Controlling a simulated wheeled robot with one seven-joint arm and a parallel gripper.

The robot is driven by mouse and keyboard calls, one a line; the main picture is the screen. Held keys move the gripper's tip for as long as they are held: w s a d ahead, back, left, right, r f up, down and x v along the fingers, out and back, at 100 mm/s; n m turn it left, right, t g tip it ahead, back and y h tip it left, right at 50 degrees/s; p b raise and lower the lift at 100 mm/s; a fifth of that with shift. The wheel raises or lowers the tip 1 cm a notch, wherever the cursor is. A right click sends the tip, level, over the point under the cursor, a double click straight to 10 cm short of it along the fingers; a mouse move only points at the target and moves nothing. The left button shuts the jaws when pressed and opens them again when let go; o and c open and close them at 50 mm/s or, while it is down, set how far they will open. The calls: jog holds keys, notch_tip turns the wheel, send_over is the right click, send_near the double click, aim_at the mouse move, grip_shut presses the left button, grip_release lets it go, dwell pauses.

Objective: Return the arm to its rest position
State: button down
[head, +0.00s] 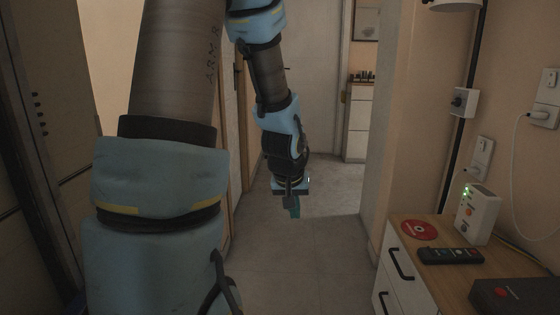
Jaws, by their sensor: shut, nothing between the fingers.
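My gripper (294,211) hangs at the end of my arm in the middle of the head view, pointing down over the open floor. It is small and dark in this view. Its fingers are shut with nothing between them. My arm comes down from the top of the picture, with a large link close to the camera on the left. No laundry shows in this view.
A wooden-topped drawer cabinet (393,262) stands at the lower right, with a red disc (419,230), a remote (450,256), a white router (478,214) and a dark box (515,297). Floor (300,265) is clear up to the door (318,100). Walls close in both sides.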

jog(key=s+a+r+g+y, duration=0.1)
jog(key=s+a+r+g, duration=0.15)
jog(key=s+a, duration=0.9)
notch_tip(320, 180, up, 18)
jog(key=p, duration=1.9)
jog(key=shift+w+d+r, duration=0.15)
jog(key=shift+w+d, duration=0.15)
jog(key=shift+d, duration=0.15)
